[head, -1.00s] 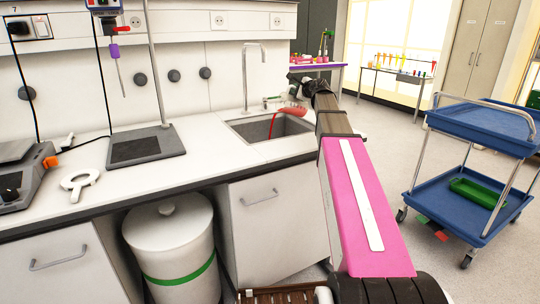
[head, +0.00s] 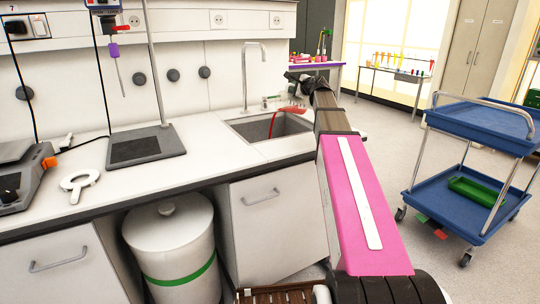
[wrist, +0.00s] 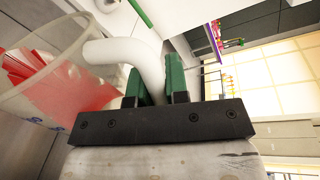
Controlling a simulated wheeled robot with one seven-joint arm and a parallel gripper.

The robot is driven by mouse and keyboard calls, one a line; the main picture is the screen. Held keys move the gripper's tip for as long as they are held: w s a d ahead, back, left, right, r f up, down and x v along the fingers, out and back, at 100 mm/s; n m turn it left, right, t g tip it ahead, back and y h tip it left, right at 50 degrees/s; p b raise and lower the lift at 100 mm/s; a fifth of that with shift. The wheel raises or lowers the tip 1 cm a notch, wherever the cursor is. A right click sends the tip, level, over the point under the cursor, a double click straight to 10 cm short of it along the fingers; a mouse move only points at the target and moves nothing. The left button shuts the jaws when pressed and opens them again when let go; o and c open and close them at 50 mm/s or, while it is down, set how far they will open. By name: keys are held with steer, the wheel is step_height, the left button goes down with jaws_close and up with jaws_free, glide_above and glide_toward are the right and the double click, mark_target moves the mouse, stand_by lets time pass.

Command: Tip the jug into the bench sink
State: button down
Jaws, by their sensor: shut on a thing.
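The clear jug (wrist: 52,88) has red liquid in it and lies strongly tilted in the wrist view. My gripper (wrist: 160,84) is shut on its white curved handle, between the green finger pads. In the head view the jug (head: 291,107) is small and tilted over the bench sink (head: 250,130). A red stream curves from the jug's left side down into the basin. My arm partly hides the gripper in the head view, and the sink's bottom is hidden.
A tall tap (head: 244,75) stands behind the sink. A white bin (head: 170,245) stands below. A blue cart (head: 465,195) is at right, with open floor between.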

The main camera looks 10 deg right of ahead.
mark_target(291, 84)
steer(key=shift+s+a+r+n, duration=0.25)
steer(key=shift+a+r+n, duration=0.1)
steer(key=shift+a, duration=0.4)
steer(key=shift+s+a+r+n, duration=0.2)
steer(key=shift+a+r+n, duration=0.15)
steer(key=shift+a, duration=0.4)
stand_by(0.4)
steer(key=shift+s+a+r+n+h+p, duration=0.2)
steer(key=shift+a+r+n+h+p, duration=0.1)
steer(key=shift+a+n+h+p, duration=0.15)
stand_by(0.5)
